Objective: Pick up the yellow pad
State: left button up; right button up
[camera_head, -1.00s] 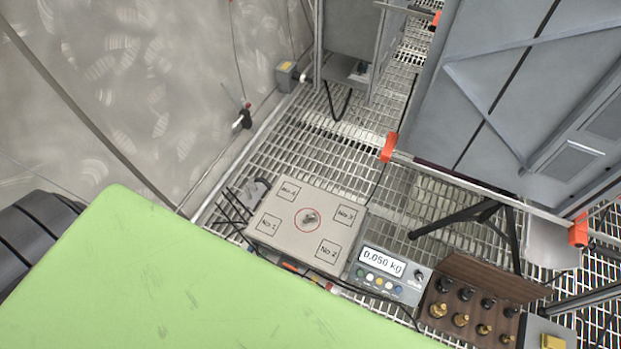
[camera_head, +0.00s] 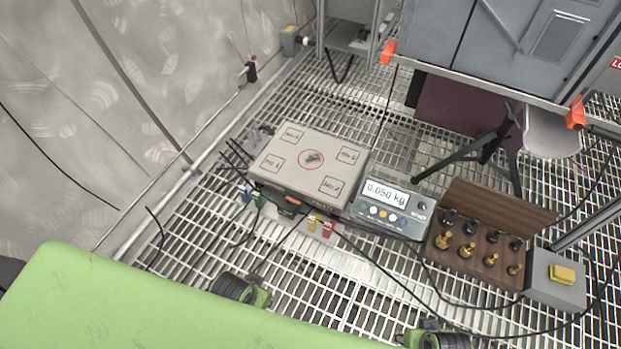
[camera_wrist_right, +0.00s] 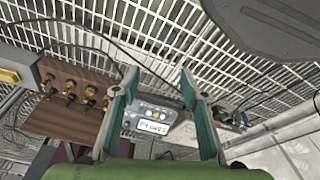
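The yellow pad (camera_head: 562,274) sits on top of a small grey box (camera_head: 548,292) at the right of the head view. A yellow patch, apparently the same pad (camera_wrist_right: 9,75), shows at the left edge of the right wrist view. My right gripper (camera_wrist_right: 158,82) is open, with its two fingers wide apart and nothing between them. In the wrist view the pad lies left of both fingers, apart from them. My left gripper is in neither view.
Left of the pad stands a wooden rack (camera_head: 490,255) with several brass and black weights. Beyond it are a display (camera_head: 392,200) reading 0.050 kg and a flat weighing plate (camera_head: 311,160). Black cables cross the grated floor (camera_head: 330,275) in front.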

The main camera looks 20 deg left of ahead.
aim_at(560, 274)
jog(key=z, duration=1.7)
